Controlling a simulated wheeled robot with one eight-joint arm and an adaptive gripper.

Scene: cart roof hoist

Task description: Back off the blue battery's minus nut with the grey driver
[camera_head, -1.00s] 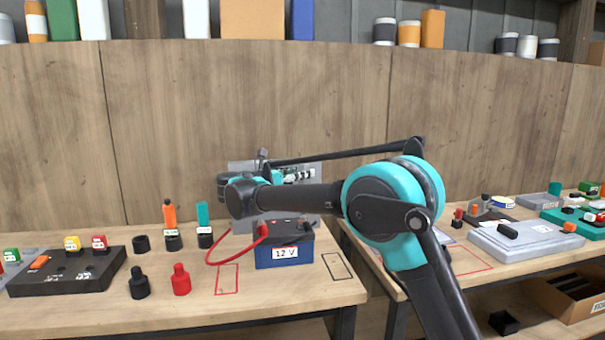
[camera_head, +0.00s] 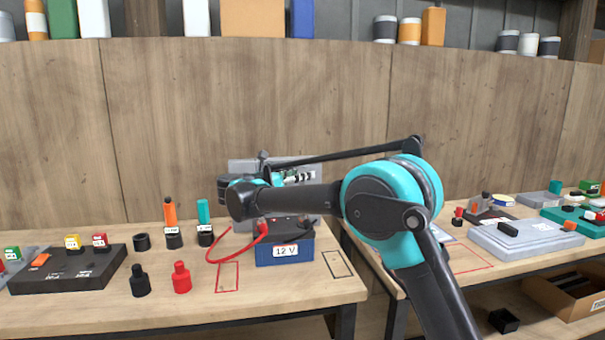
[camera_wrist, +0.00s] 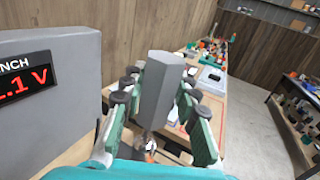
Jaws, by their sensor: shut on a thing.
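The blue battery (camera_head: 270,254), labelled 12 V, stands on the left bench. A red lead with a red clamp (camera_head: 263,228) is at its left terminal. A black terminal part (camera_head: 305,224) shows at its top right. I cannot make out the minus nut. In the wrist view my gripper (camera_wrist: 160,100) is shut on the grey driver (camera_wrist: 165,80), its grey handle upright between the green pads. The driver's lower end runs down between the fingers, and its tip is not clear. In the head view my arm hides most of the gripper above the battery.
A grey bench meter (camera_wrist: 50,85) with a red display stands close beside my gripper. An orange driver (camera_head: 170,214) and a teal driver (camera_head: 203,212) stand in black holders beside an empty one (camera_head: 142,242). Black (camera_head: 139,282) and red (camera_head: 181,279) caps stand in front.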

